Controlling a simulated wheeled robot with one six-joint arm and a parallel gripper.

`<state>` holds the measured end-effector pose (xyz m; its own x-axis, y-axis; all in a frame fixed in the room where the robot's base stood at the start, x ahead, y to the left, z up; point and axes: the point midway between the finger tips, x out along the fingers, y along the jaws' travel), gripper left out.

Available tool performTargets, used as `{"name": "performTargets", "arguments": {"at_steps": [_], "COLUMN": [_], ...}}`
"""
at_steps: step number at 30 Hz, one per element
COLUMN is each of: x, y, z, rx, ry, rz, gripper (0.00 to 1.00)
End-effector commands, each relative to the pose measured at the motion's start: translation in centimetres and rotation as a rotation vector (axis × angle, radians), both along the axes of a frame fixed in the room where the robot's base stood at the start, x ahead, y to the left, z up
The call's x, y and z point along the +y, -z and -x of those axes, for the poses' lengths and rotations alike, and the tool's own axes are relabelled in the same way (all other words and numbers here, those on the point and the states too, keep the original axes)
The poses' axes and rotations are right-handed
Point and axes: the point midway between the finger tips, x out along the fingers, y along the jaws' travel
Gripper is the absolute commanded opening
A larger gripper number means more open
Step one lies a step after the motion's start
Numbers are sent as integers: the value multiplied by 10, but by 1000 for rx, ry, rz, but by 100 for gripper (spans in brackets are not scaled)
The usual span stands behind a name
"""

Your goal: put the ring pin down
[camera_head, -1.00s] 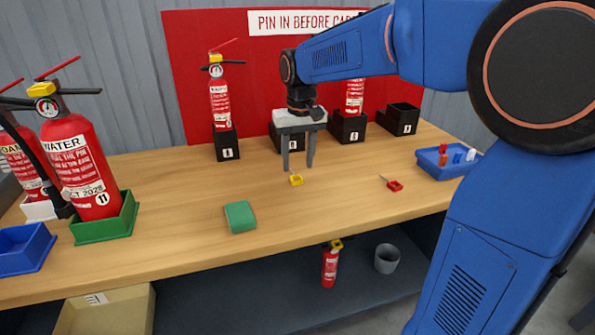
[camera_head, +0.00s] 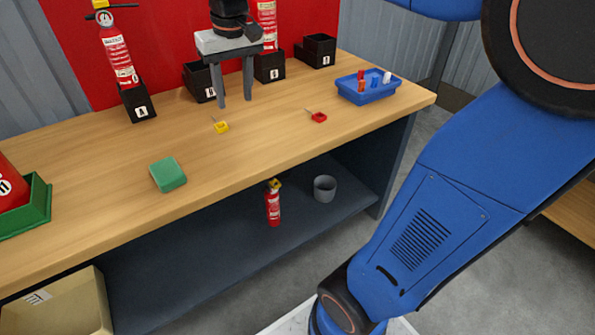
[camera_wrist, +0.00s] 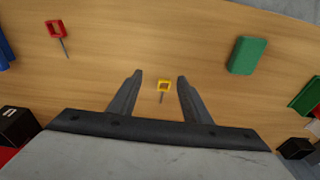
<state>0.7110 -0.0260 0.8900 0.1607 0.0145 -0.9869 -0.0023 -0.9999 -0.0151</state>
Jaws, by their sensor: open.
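A yellow ring pin (camera_head: 222,127) lies on the wooden bench top, its thin shaft pointing toward the back. My gripper (camera_head: 235,104) is open and empty, pointing down above the bench, a little behind the yellow pin. In the wrist view the yellow pin (camera_wrist: 163,86) appears between the two spread fingers (camera_wrist: 160,78), touching neither. A second ring pin, red (camera_head: 319,117), lies farther right on the bench; it also shows at upper left in the wrist view (camera_wrist: 56,29).
A green block (camera_head: 168,174) lies left of the pins. Black holders, one lettered A (camera_head: 139,104), line the back, some with extinguishers (camera_head: 118,57). A blue tray (camera_head: 368,91) is at the right. A small extinguisher (camera_head: 273,205) and grey cup (camera_head: 325,188) are on the lower shelf.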

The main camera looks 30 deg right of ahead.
Motion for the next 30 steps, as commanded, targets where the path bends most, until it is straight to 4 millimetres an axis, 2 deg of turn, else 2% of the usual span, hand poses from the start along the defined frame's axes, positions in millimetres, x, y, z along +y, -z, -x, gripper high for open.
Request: {"name": "performTargets", "arguments": {"at_steps": [1,8,18,24,30], "x": [-5,-21,-38,-42,-43], "y": [3,29,88,118,129], "z": [18,87,179,212,221], "rx": [-17,-91,-198,-239,-253], "ry": [2,0,-2,-2,-4], "rz": [0,-1,8,14,16], "gripper": [44,44,44,44,44]}}
